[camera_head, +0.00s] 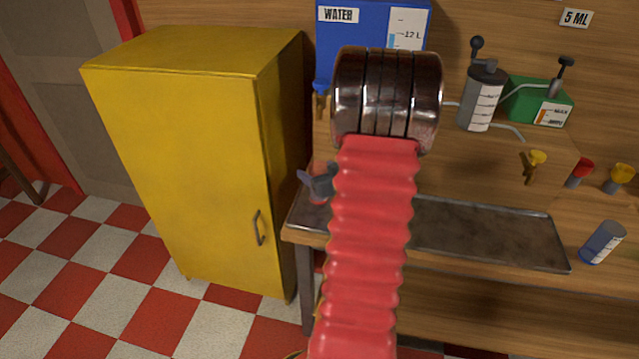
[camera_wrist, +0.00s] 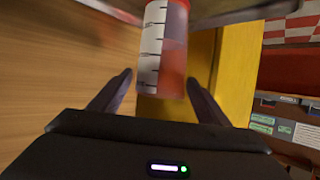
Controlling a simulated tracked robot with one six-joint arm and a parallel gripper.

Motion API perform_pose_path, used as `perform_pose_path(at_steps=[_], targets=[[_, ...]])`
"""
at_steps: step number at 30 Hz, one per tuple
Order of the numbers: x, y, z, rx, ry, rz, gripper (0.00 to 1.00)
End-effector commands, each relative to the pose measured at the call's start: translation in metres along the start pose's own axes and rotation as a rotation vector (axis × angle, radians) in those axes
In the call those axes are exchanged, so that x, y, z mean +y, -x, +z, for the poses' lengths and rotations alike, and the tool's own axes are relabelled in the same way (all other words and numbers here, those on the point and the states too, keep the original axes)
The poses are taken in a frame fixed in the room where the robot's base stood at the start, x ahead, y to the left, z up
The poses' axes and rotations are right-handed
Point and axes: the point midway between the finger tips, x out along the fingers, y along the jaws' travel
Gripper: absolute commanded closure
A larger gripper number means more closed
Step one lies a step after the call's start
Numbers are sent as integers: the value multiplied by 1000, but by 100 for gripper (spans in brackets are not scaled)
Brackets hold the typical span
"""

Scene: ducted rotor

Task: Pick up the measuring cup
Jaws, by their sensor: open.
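A measuring cup (camera_wrist: 163,50) with black scale marks on white and a red rim and side shows in the wrist view, in line with the gap between my fingers. My gripper (camera_wrist: 159,82) is open, with one dark finger on each side of the cup's near end. I cannot tell whether either finger touches it. In the head view my gripper (camera_head: 319,184) is a small grey shape left of my red arm, largely hidden, with a reddish patch beside it. A second cup-like container (camera_head: 604,242), marked and blue-based, is at the right.
A yellow cabinet (camera_head: 185,150) stands left of the wooden counter. A metal tray (camera_head: 490,232) lies along the counter's front. A blue water tank (camera_head: 360,22), a grey marked canister (camera_head: 481,98) and a green box (camera_head: 537,101) stand behind. Yellow and red taps (camera_head: 580,170) are at the right.

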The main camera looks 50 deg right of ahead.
Motion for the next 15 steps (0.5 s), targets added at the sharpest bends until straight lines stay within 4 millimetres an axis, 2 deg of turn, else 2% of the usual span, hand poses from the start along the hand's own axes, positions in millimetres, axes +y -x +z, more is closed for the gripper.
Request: perform_pose_path(at_steps=[9, 15], targets=[[2, -36, 1, 0, 1, -2, 30], [2, -41, 1, 0, 1, -1, 30]])
